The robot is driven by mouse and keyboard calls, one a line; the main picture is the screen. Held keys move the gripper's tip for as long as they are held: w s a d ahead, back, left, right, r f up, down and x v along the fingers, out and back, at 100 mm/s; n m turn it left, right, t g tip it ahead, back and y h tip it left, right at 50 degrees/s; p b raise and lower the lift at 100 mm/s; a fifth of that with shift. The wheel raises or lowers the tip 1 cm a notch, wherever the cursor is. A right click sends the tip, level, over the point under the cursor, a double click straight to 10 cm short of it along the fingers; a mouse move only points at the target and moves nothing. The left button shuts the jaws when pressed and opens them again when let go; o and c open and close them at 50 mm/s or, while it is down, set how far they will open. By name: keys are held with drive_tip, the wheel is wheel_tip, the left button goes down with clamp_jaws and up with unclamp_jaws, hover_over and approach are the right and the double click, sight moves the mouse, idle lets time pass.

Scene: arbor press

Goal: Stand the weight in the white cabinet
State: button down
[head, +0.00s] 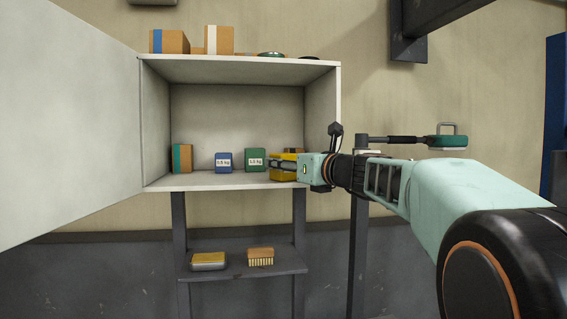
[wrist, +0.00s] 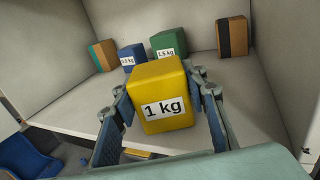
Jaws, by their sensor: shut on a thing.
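The weight is a yellow block labelled 1 kg (wrist: 160,88), shut between the two fingers of my gripper (wrist: 163,105). In the head view the yellow weight (head: 283,171) shows partly behind my gripper (head: 290,166), at the right front of the white cabinet (head: 240,181). The cabinet is open, its door swung out to the left. The weight looks roughly upright over the cabinet floor in the wrist view; I cannot tell whether it touches it.
In the cabinet stand an orange and teal box (head: 182,158), a blue weight (head: 223,162), a green weight (head: 255,159) and an orange box with a black band (wrist: 233,37). Boxes (head: 169,41) sit on top. Brushes (head: 260,256) lie on the lower shelf.

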drive_tip(key=shift+a+r, duration=0.1)
drive_tip(key=shift+r, duration=0.1)
drive_tip(key=shift+f, duration=0.1)
drive_tip(key=c, duration=1.2)
unclamp_jaws()
drive_tip(key=shift+f, duration=0.15)
drive_tip(key=shift+s, duration=0.1)
